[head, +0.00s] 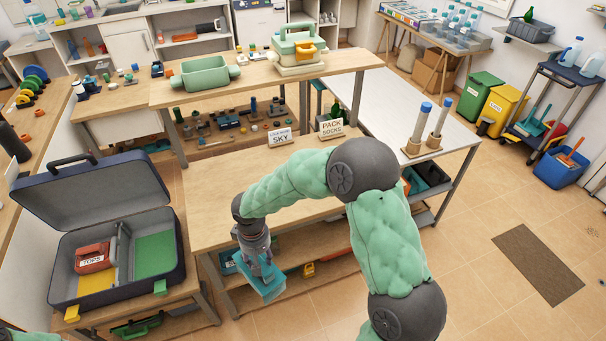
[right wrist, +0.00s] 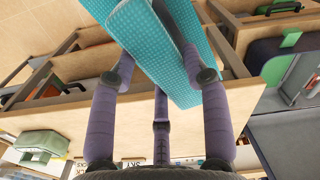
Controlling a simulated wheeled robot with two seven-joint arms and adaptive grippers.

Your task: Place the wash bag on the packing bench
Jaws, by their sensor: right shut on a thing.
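The teal, textured wash bag (head: 262,287) hangs from my right gripper (head: 262,262). In the head view it appears in front of the packing bench's near edge, with the bench's lower shelf behind it. In the right wrist view the wash bag (right wrist: 152,40) fills the upper middle, between the purple fingers of my right gripper (right wrist: 165,72), which is shut on it. The packing bench (head: 215,227) has a bare wooden top at the near side. Its top also shows in the right wrist view (right wrist: 60,115). My left gripper is out of the head view.
An open suitcase (head: 88,190) with a red pouch (head: 95,257) labelled TOPS stands left of the bench. Two small signs, one a PACK SOCKS sign (head: 331,129), stand at the bench's back. A raised shelf behind holds a green tub (head: 205,75). The bench's near-left top is clear.

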